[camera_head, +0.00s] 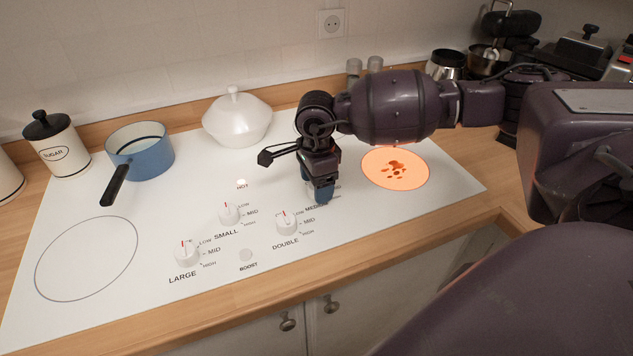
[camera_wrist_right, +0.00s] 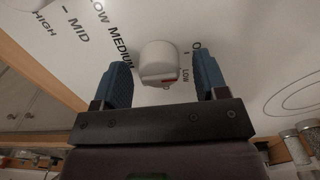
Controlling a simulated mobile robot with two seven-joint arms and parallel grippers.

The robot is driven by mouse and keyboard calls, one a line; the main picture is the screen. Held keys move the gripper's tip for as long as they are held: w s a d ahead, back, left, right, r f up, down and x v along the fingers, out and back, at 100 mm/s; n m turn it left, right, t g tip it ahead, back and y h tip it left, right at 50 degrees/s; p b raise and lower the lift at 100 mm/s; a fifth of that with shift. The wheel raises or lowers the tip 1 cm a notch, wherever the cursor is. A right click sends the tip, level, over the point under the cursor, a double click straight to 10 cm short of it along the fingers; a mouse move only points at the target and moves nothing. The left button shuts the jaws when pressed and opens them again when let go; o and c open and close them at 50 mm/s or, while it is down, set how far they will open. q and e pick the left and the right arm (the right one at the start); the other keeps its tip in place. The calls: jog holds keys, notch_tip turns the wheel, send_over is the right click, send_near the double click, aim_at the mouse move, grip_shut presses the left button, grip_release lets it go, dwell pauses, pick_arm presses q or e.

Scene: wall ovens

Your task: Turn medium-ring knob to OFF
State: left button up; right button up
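The medium-ring knob (camera_wrist_right: 159,58) is white and shows in the right wrist view, beside the printed words MEDIUM and LOW. Its red mark shows on the side close to the camera, near LOW. My right gripper (camera_head: 319,193) points down over the hob. Its two blue fingers are apart, one on each side of the knob, with visible gaps. In the head view the gripper hides this knob, and only part of its MEDIUM label shows. An orange glowing ring (camera_head: 395,168) lies to the right of the gripper. My left gripper is not in view.
The DOUBLE knob (camera_head: 286,222) is close to the gripper on its left. The SMALL knob (camera_head: 229,212) and LARGE knob (camera_head: 187,252) are further left. A white lidded pot (camera_head: 237,120) and a blue saucepan (camera_head: 146,158) stand on the hob.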

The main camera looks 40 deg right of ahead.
notch_tip(320, 180, up, 10)
jog(key=shift+f, duration=0.15)
jog(key=shift+r+p, duration=0.3)
jog(key=shift+r, duration=0.2)
dwell(0.7)
